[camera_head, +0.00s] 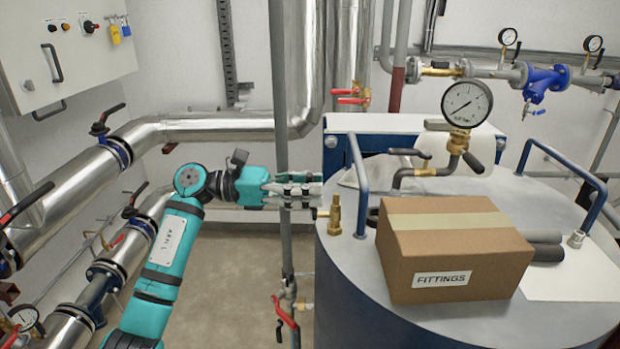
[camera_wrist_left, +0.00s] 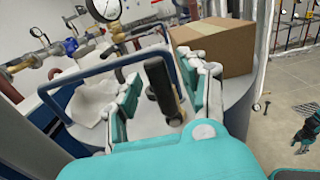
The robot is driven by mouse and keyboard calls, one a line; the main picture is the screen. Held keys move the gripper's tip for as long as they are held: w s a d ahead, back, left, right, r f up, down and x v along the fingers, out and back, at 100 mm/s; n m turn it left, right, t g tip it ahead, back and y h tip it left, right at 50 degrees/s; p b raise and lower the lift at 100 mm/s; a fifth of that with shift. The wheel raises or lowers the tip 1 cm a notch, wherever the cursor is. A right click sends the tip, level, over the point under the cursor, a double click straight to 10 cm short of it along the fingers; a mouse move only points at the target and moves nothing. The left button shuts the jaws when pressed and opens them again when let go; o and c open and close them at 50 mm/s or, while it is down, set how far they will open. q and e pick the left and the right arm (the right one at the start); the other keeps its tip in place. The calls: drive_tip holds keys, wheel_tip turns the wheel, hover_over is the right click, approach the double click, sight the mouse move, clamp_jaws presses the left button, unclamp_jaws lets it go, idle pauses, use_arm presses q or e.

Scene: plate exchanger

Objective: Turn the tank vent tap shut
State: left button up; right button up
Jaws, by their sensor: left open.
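The tank vent tap shows in the wrist view as a thick black lever (camera_wrist_left: 161,86) with brass (camera_wrist_left: 179,103) beside it. It stands between the spread fingers of my left gripper (camera_wrist_left: 160,92). I see a gap on the left of the lever; contact on the right I cannot tell. In the head view my left gripper (camera_head: 318,190) is open and points right at the tank's left rim. A brass fitting (camera_head: 335,214) stands just right of and below its fingertips, seemingly the tap's body. The lever is not clear there.
A blue handrail (camera_head: 358,180) rises just beyond the fingertips. A carton marked FITTINGS (camera_head: 455,256) sits on the tank top (camera_head: 395,313). A gauge (camera_head: 467,104) and black-levered pipework stand further back.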

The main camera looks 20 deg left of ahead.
use_arm(q)
drive_tip(key=shift+d, duration=0.1)
clamp_jaws()
idle(0.3)
